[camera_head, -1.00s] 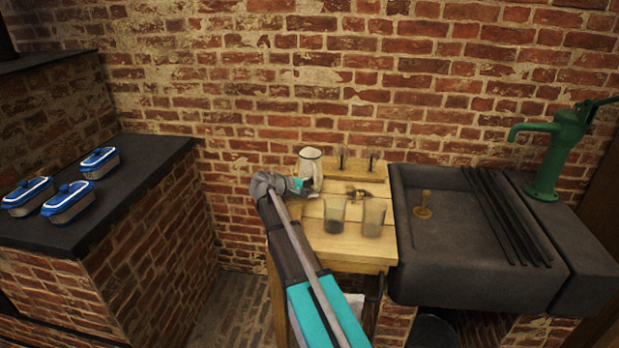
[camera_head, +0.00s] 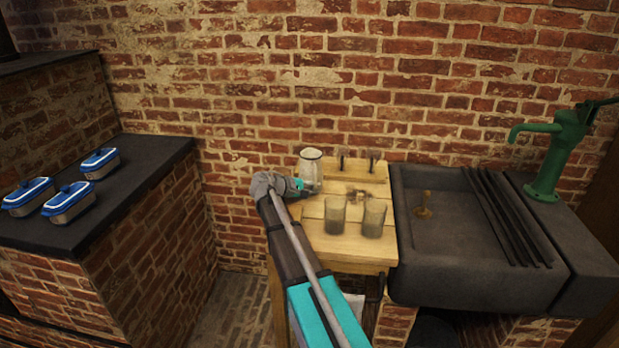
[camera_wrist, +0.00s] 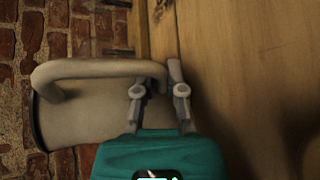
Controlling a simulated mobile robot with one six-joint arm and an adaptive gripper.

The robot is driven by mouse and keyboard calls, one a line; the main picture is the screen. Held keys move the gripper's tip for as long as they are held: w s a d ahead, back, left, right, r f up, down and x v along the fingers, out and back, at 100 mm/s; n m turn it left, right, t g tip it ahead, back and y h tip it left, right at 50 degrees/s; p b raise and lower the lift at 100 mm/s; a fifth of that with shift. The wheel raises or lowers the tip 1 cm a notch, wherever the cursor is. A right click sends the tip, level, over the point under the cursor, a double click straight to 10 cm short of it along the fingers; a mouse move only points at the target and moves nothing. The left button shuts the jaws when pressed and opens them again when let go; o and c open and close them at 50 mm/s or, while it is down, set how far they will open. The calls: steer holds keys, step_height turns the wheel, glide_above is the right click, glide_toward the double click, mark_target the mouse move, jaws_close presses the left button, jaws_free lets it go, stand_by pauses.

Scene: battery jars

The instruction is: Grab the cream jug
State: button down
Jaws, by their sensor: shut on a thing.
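The cream jug (camera_head: 311,168) stands at the back left of the wooden table, near the brick wall. In the wrist view its pale body and curved handle (camera_wrist: 95,69) fill the left side. My gripper (camera_wrist: 160,88) has its two grey fingers shut around one end of the handle. In the head view my gripper (camera_head: 298,187) is at the jug's lower side, and my arm hides part of the table. I cannot tell whether the jug's base touches the table.
Two smoky glass jars (camera_head: 335,215) (camera_head: 373,218) stand just right of my arm. A wooden rack (camera_head: 357,168) is behind them. A dark stone sink (camera_head: 434,240) adjoins the table at right. Blue-lidded dishes (camera_head: 70,202) sit on the dark left counter (camera_head: 130,185).

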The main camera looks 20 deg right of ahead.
steer(key=shift+r, duration=0.15)
steer(key=shift+r+p, duration=0.85)
steer(key=shift+p, duration=0.15)
steer(key=s+d+r+p, duration=0.4)
steer(key=s+r+p, duration=0.7)
steer(key=s, duration=0.2)
steer(key=shift+s, duration=0.25)
